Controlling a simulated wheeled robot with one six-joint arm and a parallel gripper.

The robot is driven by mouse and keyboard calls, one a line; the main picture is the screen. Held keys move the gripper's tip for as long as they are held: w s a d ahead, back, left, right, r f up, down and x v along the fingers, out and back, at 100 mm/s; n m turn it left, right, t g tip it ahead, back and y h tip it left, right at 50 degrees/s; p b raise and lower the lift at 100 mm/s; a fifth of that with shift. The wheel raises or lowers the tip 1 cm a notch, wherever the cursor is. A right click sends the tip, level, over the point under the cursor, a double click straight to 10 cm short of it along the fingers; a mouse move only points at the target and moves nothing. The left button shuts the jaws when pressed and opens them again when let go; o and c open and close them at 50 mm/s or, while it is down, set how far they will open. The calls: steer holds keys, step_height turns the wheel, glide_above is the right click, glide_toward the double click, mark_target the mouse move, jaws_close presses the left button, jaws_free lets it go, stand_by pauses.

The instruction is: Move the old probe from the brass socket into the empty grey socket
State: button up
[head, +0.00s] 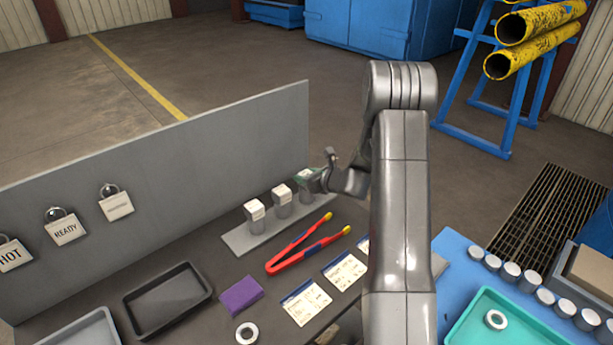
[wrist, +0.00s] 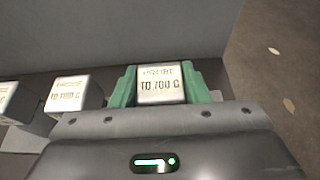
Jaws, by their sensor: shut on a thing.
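My gripper (head: 308,177) is at the far end of a grey strip on the bench. In the wrist view its green fingers (wrist: 160,88) are shut on a white-topped block (wrist: 161,84), one on each side. The block's label seems to read "PROBE TO 700 C". Two similar grey blocks with white tops, a middle one (head: 282,200) and a nearer one (head: 255,216), stand on the strip to the left. The arm partly hides the held block in the head view, and I cannot tell whether it still touches the strip. I cannot make out a brass socket or an empty grey socket.
A grey upright panel (head: 180,150) stands behind the strip. Red tongs (head: 290,252), a purple pad (head: 240,294), paper cards (head: 305,303) and a black tray (head: 168,298) lie in front. A teal tray (head: 490,325) and several round grey pieces are on the blue surface at right.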

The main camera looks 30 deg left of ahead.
steer(key=shift+f+b, duration=0.4)
steer(key=shift+f, duration=0.05)
steer(key=o, duration=0.8)
steer(key=v, duration=1.1)
steer(key=shift+f, duration=0.1)
steer(key=x, duration=0.9)
